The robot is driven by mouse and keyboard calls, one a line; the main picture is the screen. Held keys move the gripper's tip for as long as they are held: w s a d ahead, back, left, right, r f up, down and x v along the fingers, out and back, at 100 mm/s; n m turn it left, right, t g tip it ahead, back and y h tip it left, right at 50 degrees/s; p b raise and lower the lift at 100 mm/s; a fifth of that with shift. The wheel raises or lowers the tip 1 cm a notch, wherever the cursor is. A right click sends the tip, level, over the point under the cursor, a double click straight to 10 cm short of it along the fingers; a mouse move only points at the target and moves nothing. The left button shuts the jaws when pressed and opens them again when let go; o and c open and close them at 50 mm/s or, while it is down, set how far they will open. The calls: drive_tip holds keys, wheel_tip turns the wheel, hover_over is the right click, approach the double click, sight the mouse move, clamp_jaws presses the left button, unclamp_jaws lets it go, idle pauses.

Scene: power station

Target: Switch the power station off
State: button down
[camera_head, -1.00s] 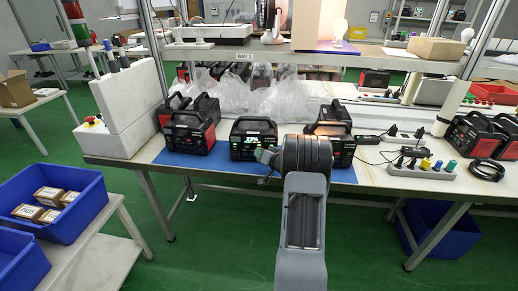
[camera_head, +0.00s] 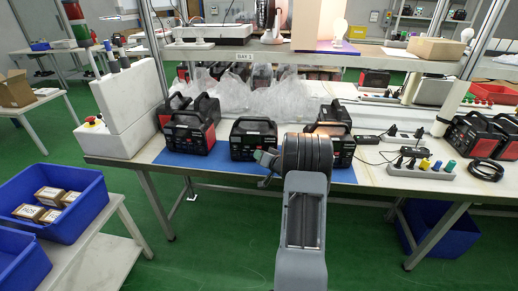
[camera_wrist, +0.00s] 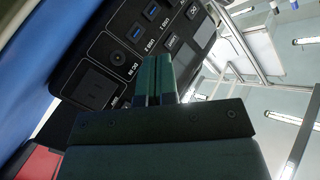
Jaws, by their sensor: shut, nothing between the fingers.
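The power station in the middle (camera_head: 253,138), black with a handle and red trim, stands on the blue mat at the bench front. Its display looks dark. My gripper (camera_head: 265,158) is at the front of its right part, partly hidden behind my own wrist. In the wrist view, my gripper (camera_wrist: 153,60) is shut and empty, its fingertips close to a black front panel (camera_wrist: 120,55) with blue USB ports, a round DC socket and small square buttons. I cannot tell whether the tips touch the panel.
Similar power stations stand to the left (camera_head: 190,130) and, partly behind my arm, to the right (camera_head: 335,145). A power strip (camera_head: 420,170) lies further right. Clear plastic bags (camera_head: 285,98) are behind. A white case (camera_head: 125,110) stands at the left end.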

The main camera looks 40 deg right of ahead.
drive_tip(key=s+a, duration=0.3)
drive_tip(key=s, duration=0.1)
drive_tip(key=shift+s+a+p, duration=0.35)
drive_tip(key=shift+a+p, duration=0.05)
idle(0.4)
drive_tip(key=shift+r, duration=0.1)
idle(0.4)
drive_tip(key=s+a+r+n+g+h+p, duration=0.25)
drive_tip(key=a+r+g+h+p, duration=0.25)
drive_tip(key=a+r, duration=0.7)
drive_tip(key=s+a+r+n+g+y+p, duration=0.1)
drive_tip(key=s+a+r+n+g+p, duration=0.1)
drive_tip(key=s+a, duration=0.4)
drive_tip(key=s+a+r+n+g+y+p, duration=0.1)
drive_tip(key=s+a+r+g, duration=0.3)
drive_tip(key=s, duration=1)
drive_tip(key=a+g+y, duration=0.1)
drive_tip(key=a, duration=0.2)
drive_tip(key=shift+a+n+g+p, duration=0.25)
drive_tip(key=shift+n+g+p, duration=0.05)
drive_tip(key=shift+n+p, duration=0.05)
